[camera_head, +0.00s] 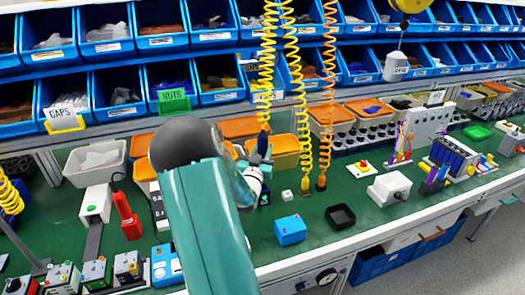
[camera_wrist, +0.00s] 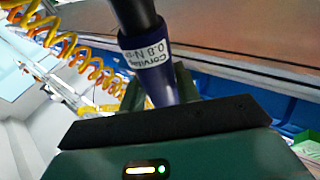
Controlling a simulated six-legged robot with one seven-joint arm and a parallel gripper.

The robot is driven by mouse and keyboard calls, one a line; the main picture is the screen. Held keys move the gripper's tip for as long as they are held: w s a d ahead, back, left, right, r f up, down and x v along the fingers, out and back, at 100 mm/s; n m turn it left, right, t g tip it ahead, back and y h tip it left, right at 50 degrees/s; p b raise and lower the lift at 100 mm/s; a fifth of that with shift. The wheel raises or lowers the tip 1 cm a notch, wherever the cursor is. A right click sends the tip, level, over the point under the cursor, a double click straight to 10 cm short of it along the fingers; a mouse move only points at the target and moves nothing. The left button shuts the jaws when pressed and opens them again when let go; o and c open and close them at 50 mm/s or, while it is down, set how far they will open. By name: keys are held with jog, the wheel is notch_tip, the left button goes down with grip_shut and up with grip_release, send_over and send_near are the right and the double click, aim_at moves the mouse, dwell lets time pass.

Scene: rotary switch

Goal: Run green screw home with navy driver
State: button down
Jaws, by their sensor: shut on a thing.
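My gripper (camera_wrist: 160,90) is shut on the navy driver (camera_wrist: 150,62). In the wrist view the driver shows a navy sleeve with a white label and a dark upper body. In the head view the navy driver (camera_head: 263,143) hangs below a coiled yellow hose. My gripper (camera_head: 258,162) is around it, partly hidden behind my teal arm. I cannot make out the green screw in either view. The driver's tip is not clear.
Two more drivers hang at right on yellow (camera_head: 305,184) and orange (camera_head: 321,182) coils. A blue box (camera_head: 290,230), a black tray (camera_head: 341,217) and a white block (camera_head: 389,188) stand on the green bench (camera_head: 375,222). Blue bins (camera_head: 122,95) line the back.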

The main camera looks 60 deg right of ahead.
jog(key=shift+a+r, duration=0.3)
jog(key=shift+a, duration=0.1)
jog(key=shift+d+f, duration=0.35)
jog(key=shift+f, duration=0.25)
jog(key=shift+a+f, duration=0.2)
jog(key=shift+a, duration=0.1)
notch_tip(320, 180, down, 2)
jog(key=shift+d+f, duration=0.1)
jog(key=shift+d, duration=0.05)
jog(key=shift+f, duration=3.75)
jog(key=c, duration=0.9)
grip_release()
